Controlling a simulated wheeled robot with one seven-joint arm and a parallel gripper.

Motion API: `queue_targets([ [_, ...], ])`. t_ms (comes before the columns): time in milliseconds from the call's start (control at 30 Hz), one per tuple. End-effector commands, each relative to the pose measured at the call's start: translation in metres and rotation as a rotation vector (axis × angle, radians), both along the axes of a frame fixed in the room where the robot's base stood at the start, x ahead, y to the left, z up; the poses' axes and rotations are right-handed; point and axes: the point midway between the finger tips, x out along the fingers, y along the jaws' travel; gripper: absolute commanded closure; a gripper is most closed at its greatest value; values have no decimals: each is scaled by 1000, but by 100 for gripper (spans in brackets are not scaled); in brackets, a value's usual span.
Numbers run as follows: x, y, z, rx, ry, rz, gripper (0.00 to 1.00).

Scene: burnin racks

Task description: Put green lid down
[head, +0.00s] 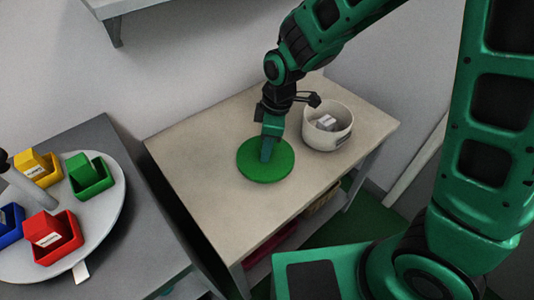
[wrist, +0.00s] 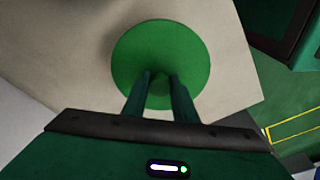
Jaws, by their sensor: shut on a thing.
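The green lid (head: 265,170) is a flat round disc at the beige table (head: 190,145), left of a white round pot. It also shows in the wrist view (wrist: 160,50), with table top around it. My gripper (head: 267,150) points down onto the middle of the lid. The part between the fingertips is hidden. The lid looks level and on or just above the table; I cannot tell if it touches.
The white pot (head: 340,137) stands open to the right with a pale labelled item (head: 327,122) inside. A grey table (head: 90,135) at left holds a round tray (head: 118,205) with yellow, green, red and blue bins. The beige table's front and left parts are clear.

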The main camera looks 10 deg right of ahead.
Motion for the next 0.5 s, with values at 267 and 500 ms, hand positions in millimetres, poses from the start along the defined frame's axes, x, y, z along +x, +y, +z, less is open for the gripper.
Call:
queue_targets([
  [267, 9, -5, -19, -2, 2, 0, 97],
  [500, 9, -5, -45, -1, 1, -1, 97],
])
